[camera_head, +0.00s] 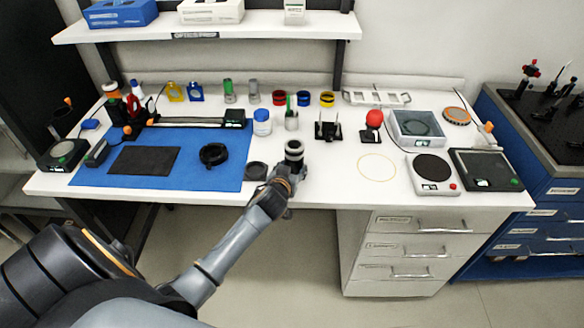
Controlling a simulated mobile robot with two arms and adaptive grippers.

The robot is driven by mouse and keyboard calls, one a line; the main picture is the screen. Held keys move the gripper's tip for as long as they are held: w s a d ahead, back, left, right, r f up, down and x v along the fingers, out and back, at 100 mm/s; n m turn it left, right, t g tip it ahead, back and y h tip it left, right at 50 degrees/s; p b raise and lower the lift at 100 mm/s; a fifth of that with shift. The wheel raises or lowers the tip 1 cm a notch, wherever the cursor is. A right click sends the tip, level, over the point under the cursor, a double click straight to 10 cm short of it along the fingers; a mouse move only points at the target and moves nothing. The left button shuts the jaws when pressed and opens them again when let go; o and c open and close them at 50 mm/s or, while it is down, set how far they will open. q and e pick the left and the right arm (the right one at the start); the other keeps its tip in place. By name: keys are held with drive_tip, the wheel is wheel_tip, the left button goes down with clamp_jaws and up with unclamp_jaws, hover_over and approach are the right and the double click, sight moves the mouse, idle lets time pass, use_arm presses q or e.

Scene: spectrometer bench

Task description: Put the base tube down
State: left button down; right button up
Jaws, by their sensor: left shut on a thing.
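My left arm reaches up from the bottom left to the front edge of the white bench. Its wrist and gripper (293,158) are over the edge, just right of the blue mat. A black ring-shaped part (213,154) lies on the blue mat (215,178), left of the gripper. My right gripper is not in view.
A blue-lidded jar (262,123), a cup with tools (292,120) and a black holder (328,130) stand behind the gripper. A yellow ring outline (377,167) marks clear bench to the right. Beyond it is a scale (433,172). A shelf (210,30) hangs above.

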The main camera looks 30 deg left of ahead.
use_arm(q)
drive_tip(key=c, duration=0.5)
unclamp_jaws()
drive_tip(key=shift+f, duration=0.15)
drive_tip(key=shift+s+r, duration=0.1)
drive_tip(key=shift+r, duration=0.15)
drive_tip(key=shift+s+d, duration=0.2)
drive_tip(key=shift+s, duration=0.15)
drive_tip(key=b+v, duration=0.1)
drive_tip(key=v, duration=1)
drive_tip(key=shift+s+r, duration=0.1)
